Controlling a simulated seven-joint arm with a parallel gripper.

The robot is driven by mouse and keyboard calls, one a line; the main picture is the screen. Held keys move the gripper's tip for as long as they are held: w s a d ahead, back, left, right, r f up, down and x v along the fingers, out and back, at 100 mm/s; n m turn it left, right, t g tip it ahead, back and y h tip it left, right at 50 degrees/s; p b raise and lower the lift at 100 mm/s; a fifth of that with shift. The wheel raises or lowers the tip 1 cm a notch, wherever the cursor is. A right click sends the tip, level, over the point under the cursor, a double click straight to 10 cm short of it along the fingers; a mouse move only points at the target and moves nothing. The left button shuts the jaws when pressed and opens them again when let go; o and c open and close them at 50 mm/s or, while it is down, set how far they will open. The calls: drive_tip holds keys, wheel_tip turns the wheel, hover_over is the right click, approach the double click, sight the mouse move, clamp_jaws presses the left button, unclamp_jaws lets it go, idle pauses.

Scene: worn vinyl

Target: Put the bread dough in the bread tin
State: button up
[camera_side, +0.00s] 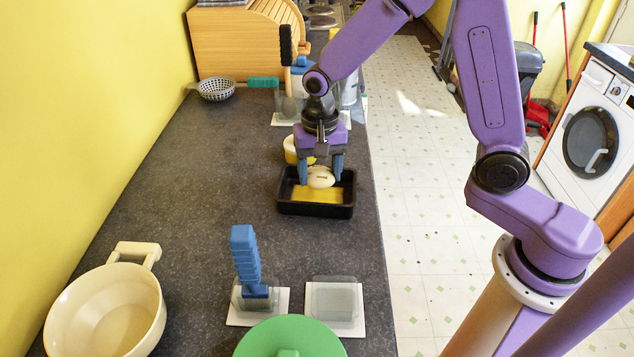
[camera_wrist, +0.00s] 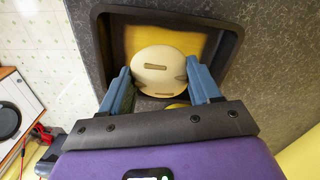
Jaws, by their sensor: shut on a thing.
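The bread dough (camera_side: 320,178) is a pale cream round loaf with short slots in its top. The bread tin (camera_side: 314,209) is a black rectangular tin with a yellow floor, standing on the dark worktop. My gripper (camera_side: 321,173) points down over the tin and is shut on the dough, a blue finger at each side. In the wrist view the dough (camera_wrist: 155,72) shows between the fingers, inside the outline of the tin (camera_wrist: 233,40). I cannot tell whether the dough touches the tin's floor.
A yellow tub (camera_side: 291,150) stands just behind the tin.

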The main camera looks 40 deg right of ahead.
sight(317, 172)
drive_tip(key=shift+w+a+f, duration=0.1)
drive_tip(key=shift+w+f, duration=0.25)
drive_tip(key=shift+f, duration=1.55)
drive_tip(key=shift+f, duration=0.2)
drive_tip(key=o, duration=1.3)
drive_tip(key=shift+c, duration=0.2)
drive_tip(key=shift+r, duration=0.1)
wheel_tip(317, 172, up, 12)
drive_tip(key=shift+r, duration=0.1)
drive_tip(key=s+d+n, duration=0.3)
drive_tip(key=s+n, duration=0.6)
drive_tip(key=s, duration=0.4)
drive_tip(key=s+d+n, duration=0.3)
drive_tip(key=s+n, duration=0.7)
drive_tip(key=s, duration=0.3)
drive_tip(key=shift+s+d+f, duration=0.2)
drive_tip(key=shift+s+f, duration=0.05)
drive_tip(key=shift+s, duration=0.05)
